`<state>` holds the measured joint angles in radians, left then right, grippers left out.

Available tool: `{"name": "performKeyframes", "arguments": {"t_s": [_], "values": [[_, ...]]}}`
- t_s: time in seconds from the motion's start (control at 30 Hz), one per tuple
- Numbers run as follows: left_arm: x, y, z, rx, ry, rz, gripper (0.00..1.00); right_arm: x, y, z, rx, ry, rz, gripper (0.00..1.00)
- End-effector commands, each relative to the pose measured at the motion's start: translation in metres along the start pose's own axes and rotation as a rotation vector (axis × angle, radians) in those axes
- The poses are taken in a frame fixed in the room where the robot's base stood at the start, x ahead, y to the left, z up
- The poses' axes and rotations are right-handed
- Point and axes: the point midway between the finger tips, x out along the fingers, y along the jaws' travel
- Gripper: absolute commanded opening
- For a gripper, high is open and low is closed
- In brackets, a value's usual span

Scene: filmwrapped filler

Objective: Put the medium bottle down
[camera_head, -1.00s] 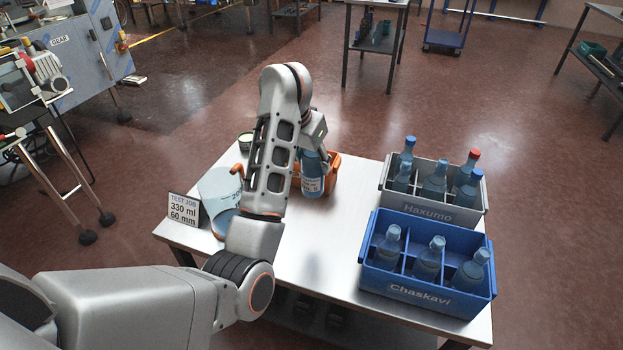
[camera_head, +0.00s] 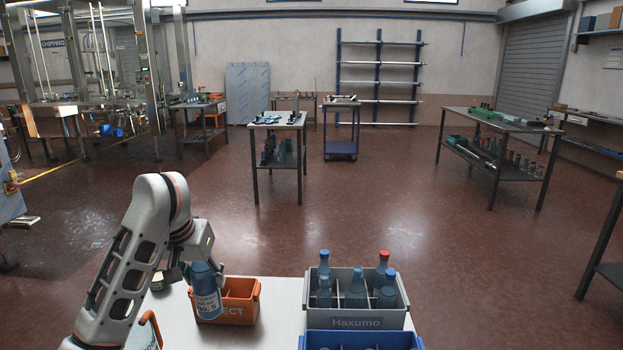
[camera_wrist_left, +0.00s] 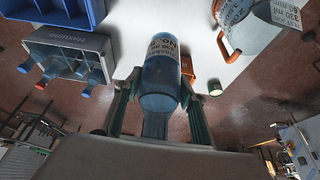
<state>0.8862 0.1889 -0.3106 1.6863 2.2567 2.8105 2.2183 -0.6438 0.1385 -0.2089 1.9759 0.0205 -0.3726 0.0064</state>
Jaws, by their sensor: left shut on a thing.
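The medium bottle (camera_head: 206,303) is blue with a white label reading "NO. 5". My left gripper (camera_head: 203,268) is shut on its upper part and holds it roughly upright. The bottle is in front of the orange bin (camera_head: 240,309) and hides the bin's left side. In the left wrist view the bottle (camera_wrist_left: 160,88) is between the two fingers (camera_wrist_left: 159,80). I cannot tell whether its base touches the white table (camera_head: 276,300). My right gripper is not in view.
A grey "Haxumo" crate (camera_head: 356,322) with several bottles stands on the right, with a blue crate (camera_head: 362,341) before it. Table between bin and crates is clear.

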Motion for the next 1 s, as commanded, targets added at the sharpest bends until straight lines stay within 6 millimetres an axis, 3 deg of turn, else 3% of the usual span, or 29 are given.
{"name": "performKeyframes", "arguments": {"t_s": [0.17,0.3,0.5,0.63,0.8,1.0], "values": [[-0.020,-0.008,0.016,-0.027,0.009,-0.024,0.07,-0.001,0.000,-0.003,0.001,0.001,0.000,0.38],[-0.030,-0.001,0.062,-0.042,0.004,-0.025,0.07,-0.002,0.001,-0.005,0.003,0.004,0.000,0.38],[-0.029,0.006,0.132,-0.047,0.000,-0.022,0.07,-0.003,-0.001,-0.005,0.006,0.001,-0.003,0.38],[-0.029,0.006,0.166,-0.050,0.002,-0.022,0.07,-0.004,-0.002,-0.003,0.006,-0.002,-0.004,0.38],[-0.029,0.005,0.188,-0.055,0.003,-0.023,0.07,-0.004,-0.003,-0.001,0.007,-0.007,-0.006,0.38],[-0.029,0.005,0.192,-0.056,0.005,-0.023,0.07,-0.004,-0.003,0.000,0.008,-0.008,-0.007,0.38]]}}
